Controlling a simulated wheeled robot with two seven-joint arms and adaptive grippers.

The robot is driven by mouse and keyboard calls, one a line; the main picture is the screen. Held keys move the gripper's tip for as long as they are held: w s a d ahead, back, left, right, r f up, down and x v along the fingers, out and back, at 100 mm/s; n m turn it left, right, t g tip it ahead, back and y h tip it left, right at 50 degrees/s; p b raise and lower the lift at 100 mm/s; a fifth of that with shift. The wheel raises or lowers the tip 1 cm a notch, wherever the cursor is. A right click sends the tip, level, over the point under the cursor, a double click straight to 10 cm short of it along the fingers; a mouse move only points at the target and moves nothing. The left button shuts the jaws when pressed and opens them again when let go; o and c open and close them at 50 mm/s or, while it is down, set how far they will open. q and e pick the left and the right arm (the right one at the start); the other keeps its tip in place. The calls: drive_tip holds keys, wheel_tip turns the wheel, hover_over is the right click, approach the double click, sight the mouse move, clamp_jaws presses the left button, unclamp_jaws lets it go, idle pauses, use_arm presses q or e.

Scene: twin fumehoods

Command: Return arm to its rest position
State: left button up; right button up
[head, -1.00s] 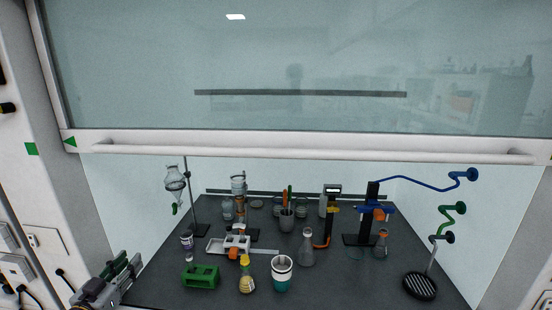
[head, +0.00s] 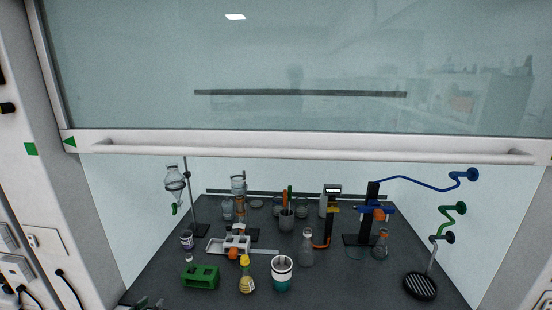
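Only a small tip of my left gripper (head: 147,303) shows at the bottom edge of the head view, left of the green rack. It is too cut off to tell whether it is open or shut. It is apart from the glassware on the bench. My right gripper is not in view.
The fumehood sash (head: 300,150) is raised above a dark bench. Near the front stand a green rack (head: 201,278), a yellow bottle (head: 246,276), a teal-banded cup (head: 281,275) and a flask (head: 307,250). A black round grid (head: 420,286) sits front right. The front-right bench middle is clear.

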use_arm(q)
drive_tip(key=s+d+f+g, duration=0.4)
drive_tip(key=s+d+g, duration=0.1)
drive_tip(key=s+d, duration=0.25)
drive_tip(key=s+d+f+g, duration=0.4)
drive_tip(key=s+d, duration=0.2)
drive_tip(key=s, duration=0.3)
drive_tip(key=s+f+m+g, duration=0.1)
drive_tip(key=s+f, duration=0.2)
drive_tip(key=f, duration=3.1)
drive_tip(key=s+a+f, duration=0.2)
drive_tip(key=s+f, duration=0.7)
drive_tip(key=s, duration=0.2)
drive_tip(key=s+a+f+g, duration=0.1)
drive_tip(key=s+a+f, duration=0.1)
drive_tip(key=s+f, duration=0.8)
drive_tip(key=shift+s+a+g, duration=0.3)
drive_tip(key=shift+s+a, duration=0.05)
drive_tip(key=shift+s, duration=0.3)
